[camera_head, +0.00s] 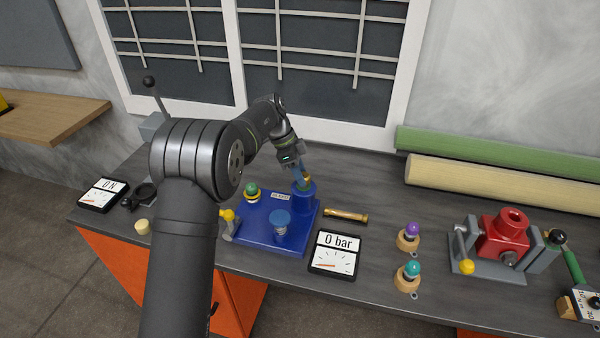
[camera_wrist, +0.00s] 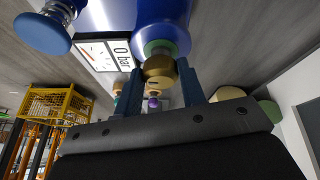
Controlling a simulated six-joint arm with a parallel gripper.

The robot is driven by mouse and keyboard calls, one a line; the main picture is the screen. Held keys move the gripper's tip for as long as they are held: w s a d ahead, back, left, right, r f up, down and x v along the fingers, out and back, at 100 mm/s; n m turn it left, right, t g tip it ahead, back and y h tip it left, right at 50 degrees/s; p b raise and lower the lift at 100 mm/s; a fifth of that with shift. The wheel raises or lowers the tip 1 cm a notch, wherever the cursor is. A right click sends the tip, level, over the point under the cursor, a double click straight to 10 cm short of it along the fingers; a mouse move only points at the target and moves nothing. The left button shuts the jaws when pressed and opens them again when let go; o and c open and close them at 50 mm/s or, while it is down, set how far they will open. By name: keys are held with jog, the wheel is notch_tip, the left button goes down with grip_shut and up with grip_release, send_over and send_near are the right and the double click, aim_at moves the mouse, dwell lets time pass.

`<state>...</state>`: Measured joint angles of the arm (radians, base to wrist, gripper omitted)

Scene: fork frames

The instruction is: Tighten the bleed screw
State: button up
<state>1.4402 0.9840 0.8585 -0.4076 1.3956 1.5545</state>
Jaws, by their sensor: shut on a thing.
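The bleed screw (camera_wrist: 158,71) is a brass knob with a slotted head. It sits on a green collar at the end of the blue cylinder (camera_wrist: 160,18) in the wrist view. In the head view the blue cylinder (camera_head: 303,201) stands at the back right of a blue base (camera_head: 258,212). My gripper (camera_head: 304,174) reaches down to the cylinder's top. In the wrist view its two blue fingers (camera_wrist: 160,80) are shut on the brass screw, one on each side. The head view shows only a little of the screw.
A gauge (camera_head: 333,254) reading 0 bar lies in front right of the base. A brass rod (camera_head: 346,215) lies beside it. A blue knob (camera_head: 280,221) and a green knob (camera_head: 251,190) stand on the base. Purple (camera_head: 411,229) and teal (camera_head: 412,268) knobs and a red vise-held block (camera_head: 503,235) are further right.

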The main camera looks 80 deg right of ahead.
jog(key=o, duration=1)
jog(key=shift+r, duration=0.1)
jog(key=v, duration=1.7)
jog(key=shift+w+r, duration=0.2)
jog(key=x, duration=1.7)
jog(key=shift+s+f, duration=0.2)
jog(key=shift+f, duration=0.1)
